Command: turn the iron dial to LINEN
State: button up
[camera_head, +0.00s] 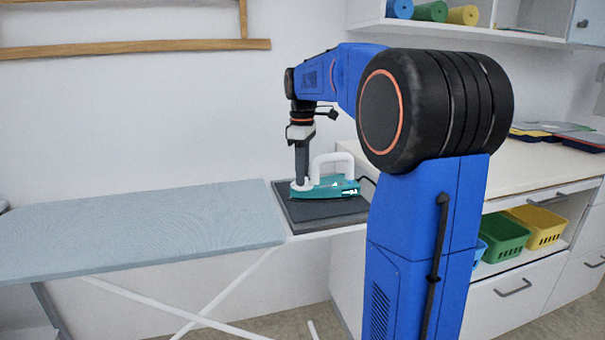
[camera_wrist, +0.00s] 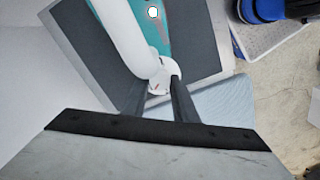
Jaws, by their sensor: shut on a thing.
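The iron (camera_head: 335,190) is teal with a white handle and lies on a dark rest pad (camera_head: 300,214) at the right end of the ironing board. It also shows in the wrist view (camera_wrist: 158,35), with an orange-and-white round spot on its body. My gripper (camera_head: 302,182) points straight down at the iron's left end. In the wrist view my gripper (camera_wrist: 160,100) has its two dark fingers on either side of the white round dial (camera_wrist: 160,84), shut on it. A small red mark shows on the dial. The dial's lettering is too small to read.
The light blue ironing board (camera_head: 130,228) stretches left and is clear. A white counter (camera_head: 510,170) with folded cloths (camera_head: 560,134) stands at the right. Green (camera_head: 505,238) and yellow (camera_head: 543,226) baskets sit on the shelf below. A wooden frame (camera_head: 130,47) hangs on the wall.

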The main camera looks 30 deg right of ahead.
jog(key=o, duration=1.1)
jog(key=shift+r, duration=0.15)
notch_tip(320, 180, up, 17)
jog(key=shift+r, duration=0.1)
